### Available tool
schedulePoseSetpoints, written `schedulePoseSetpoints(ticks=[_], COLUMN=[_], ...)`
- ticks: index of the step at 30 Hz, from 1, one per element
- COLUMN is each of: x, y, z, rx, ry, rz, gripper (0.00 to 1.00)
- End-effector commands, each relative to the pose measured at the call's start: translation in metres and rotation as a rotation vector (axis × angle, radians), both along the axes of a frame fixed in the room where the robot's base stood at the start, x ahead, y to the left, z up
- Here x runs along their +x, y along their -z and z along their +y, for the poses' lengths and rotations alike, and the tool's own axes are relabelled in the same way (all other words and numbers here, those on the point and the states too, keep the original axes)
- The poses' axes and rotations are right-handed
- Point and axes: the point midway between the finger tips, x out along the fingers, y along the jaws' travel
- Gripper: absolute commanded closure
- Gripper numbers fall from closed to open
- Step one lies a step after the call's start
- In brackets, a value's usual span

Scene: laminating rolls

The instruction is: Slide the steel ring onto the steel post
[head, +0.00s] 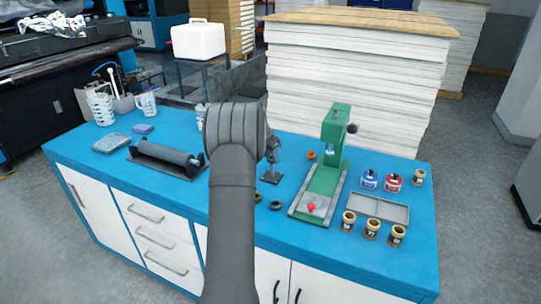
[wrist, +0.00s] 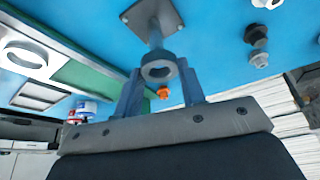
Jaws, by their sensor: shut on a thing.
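The steel ring (wrist: 158,68) is grey and sits between the two fingers of my gripper (wrist: 160,85) in the wrist view. The steel post (wrist: 155,38) rises from a square plate (wrist: 150,17) on the blue bench. The post's line meets the ring in the wrist view; I cannot tell whether the ring is around the post or just above its tip. The ring cannot be made out there.
A green press (head: 334,150) stands right of the post. A black roller (head: 168,155) lies to the left on the blue bench (head: 110,170). An orange piece (head: 311,155), jars (head: 371,228) and a grey tray (head: 378,208) are to the right.

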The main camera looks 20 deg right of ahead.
Motion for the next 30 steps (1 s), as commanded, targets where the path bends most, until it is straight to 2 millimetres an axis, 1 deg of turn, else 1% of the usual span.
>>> schedulePoseSetpoints(ticks=[8,30], x=[0.000,0.000], y=[0.002,0.017], z=[0.000,0.000], rx=[-0.001,0.000], ry=[0.000,0.000], rz=[0.000,0.000], gripper=[0.89,0.89])
